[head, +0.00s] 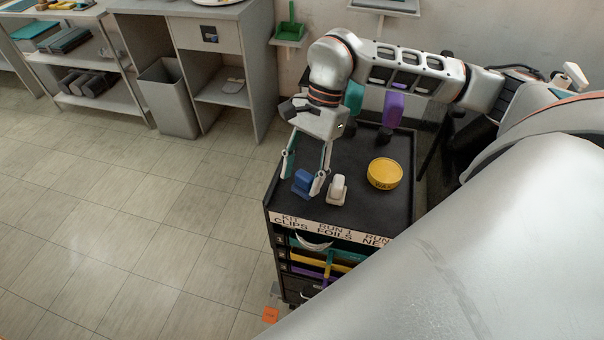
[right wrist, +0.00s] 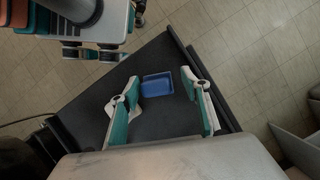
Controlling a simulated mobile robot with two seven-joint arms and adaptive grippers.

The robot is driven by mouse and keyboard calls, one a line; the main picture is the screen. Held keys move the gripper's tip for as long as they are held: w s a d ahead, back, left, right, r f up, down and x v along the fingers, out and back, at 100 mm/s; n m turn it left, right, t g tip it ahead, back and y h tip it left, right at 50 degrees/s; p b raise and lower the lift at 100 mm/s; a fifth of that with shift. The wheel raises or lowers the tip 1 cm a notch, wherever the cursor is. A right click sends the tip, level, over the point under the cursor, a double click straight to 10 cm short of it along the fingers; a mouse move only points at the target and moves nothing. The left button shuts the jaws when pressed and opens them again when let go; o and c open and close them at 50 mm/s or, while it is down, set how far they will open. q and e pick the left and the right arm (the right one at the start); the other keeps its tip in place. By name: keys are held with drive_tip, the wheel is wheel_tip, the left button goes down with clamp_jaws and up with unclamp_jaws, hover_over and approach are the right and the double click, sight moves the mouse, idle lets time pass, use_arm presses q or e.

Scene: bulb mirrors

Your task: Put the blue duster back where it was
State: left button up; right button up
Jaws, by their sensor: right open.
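The blue duster (head: 302,182) sits on the black top of the cart (head: 360,213), near its front left corner. My right gripper (head: 305,176) is open and points down over it, with one finger to either side in the picture. In the right wrist view the blue duster (right wrist: 158,86) shows between the spread fingertips of the right gripper (right wrist: 162,80), with a gap on each side. I cannot tell how far the fingertips are above the cart top. My left gripper is not in view.
A white object (head: 338,189) stands close right of the duster; a yellow round tin (head: 384,173) is further right. A purple object (head: 392,110) and a teal one stand at the back. Labelled drawers are below.

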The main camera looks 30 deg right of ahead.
drive_tip(key=v, duration=1.2)
drive_tip(key=shift+a, duration=0.1)
